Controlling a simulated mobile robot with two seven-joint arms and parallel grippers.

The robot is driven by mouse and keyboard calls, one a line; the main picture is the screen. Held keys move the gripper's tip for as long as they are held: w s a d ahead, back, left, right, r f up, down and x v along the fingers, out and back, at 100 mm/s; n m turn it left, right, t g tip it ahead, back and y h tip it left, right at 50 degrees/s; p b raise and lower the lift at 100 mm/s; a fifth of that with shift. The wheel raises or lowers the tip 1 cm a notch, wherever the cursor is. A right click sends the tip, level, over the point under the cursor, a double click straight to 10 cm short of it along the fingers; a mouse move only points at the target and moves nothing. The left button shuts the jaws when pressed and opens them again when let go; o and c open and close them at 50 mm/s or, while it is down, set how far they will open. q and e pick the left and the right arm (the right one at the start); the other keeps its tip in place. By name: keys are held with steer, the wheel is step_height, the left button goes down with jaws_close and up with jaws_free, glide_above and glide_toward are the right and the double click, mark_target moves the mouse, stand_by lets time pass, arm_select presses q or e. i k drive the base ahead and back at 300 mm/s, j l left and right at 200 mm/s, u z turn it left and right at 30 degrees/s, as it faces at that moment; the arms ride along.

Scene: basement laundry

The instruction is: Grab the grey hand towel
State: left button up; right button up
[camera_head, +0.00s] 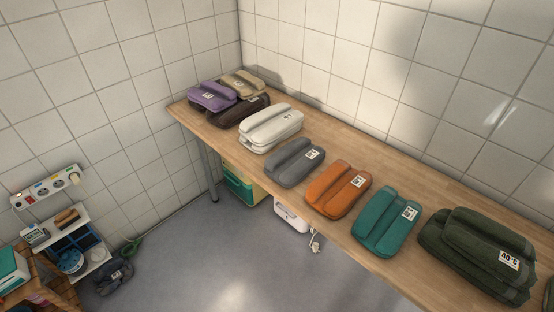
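A grey folded towel (289,167) lies on the wooden shelf, about the middle of the row, with a small white label on its right end. A white towel stack (271,126) is on its left and an orange towel (336,191) on its right, with a narrow gap to each. A dark grey cloth bundle (113,279) also lies on the floor at the lower left. Neither of my grippers shows in the head view.
The wooden shelf (354,140) runs along the tiled wall. Purple (208,96), brown and beige towels lie at its far end; teal (386,226) and dark green (474,250) ones are nearer. A metal leg (209,172) supports the shelf. The floor (225,260) in front is mostly clear.

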mark_target(296, 158)
steer(key=i+j, duration=0.1)
steer(key=j, duration=0.45)
steer(key=i+j, duration=0.1)
steer(key=j, duration=0.45)
steer(key=i+j, duration=0.1)
steer(key=j, duration=0.45)
steer(key=z, duration=1.8)
